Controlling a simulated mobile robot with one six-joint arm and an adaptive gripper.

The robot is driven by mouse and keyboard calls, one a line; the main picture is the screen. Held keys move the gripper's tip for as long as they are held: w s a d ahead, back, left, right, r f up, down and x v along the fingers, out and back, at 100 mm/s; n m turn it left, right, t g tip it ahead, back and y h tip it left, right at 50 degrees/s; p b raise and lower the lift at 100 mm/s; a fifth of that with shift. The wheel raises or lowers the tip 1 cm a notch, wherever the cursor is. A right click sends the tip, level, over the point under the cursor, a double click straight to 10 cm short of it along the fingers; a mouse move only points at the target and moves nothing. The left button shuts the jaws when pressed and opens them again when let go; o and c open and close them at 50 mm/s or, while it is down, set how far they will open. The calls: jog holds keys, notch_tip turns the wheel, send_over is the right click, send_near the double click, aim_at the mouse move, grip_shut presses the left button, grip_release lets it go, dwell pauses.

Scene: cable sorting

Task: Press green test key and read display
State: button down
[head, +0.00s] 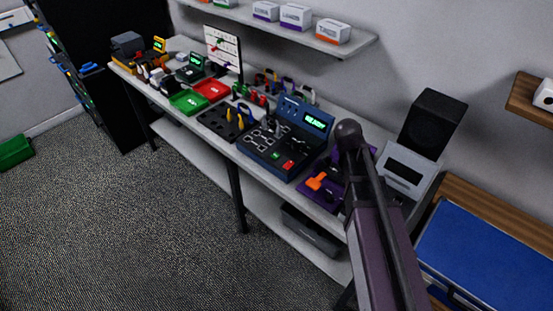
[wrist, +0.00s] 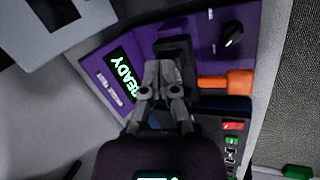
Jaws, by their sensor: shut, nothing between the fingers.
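The blue tester (head: 285,140) stands on the bench with a lit green display (head: 315,120); its text is too small to read surely. Its green key (head: 276,156) and red key (head: 289,164) sit on the front panel. In the wrist view the green key (wrist: 231,141) and red key (wrist: 233,126) show at lower right, beside my gripper. My gripper (wrist: 159,75) is shut and empty, over the purple device (wrist: 190,40), right of its display (wrist: 122,76), which reads READY. In the head view my arm hides the gripper. Most of the blue tester is hidden in the wrist view.
An orange handle (wrist: 226,82) lies on the purple device, right of my gripper. In the head view, a black tool tray (head: 212,122), a red tray (head: 212,90) and a green tray (head: 188,102) lie left of the tester. A black speaker-like box (head: 432,122) stands at right.

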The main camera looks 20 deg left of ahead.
jog(key=w+a+n+t+b, duration=0.1)
jog(key=w+a+n+t, duration=0.2)
jog(key=a, duration=0.5)
jog(key=w+a+n+b, duration=0.1)
jog(key=w+a+n, duration=0.1)
jog(key=a+n, duration=0.45)
jog(key=r+n+t, duration=0.2)
jog(key=n+t, duration=0.1)
jog(key=n, duration=0.1)
send_over(274, 157)
jog(key=shift+w+f, duration=0.1)
jog(key=shift+f, duration=0.05)
notch_tip(274, 157, down, 9)
jog(key=b, duration=0.9)
jog(key=shift+f+b, duration=0.1)
jog(key=shift+b, duration=0.2)
jog(key=shift+w+f, duration=0.15)
jog(key=shift+f, duration=0.1)
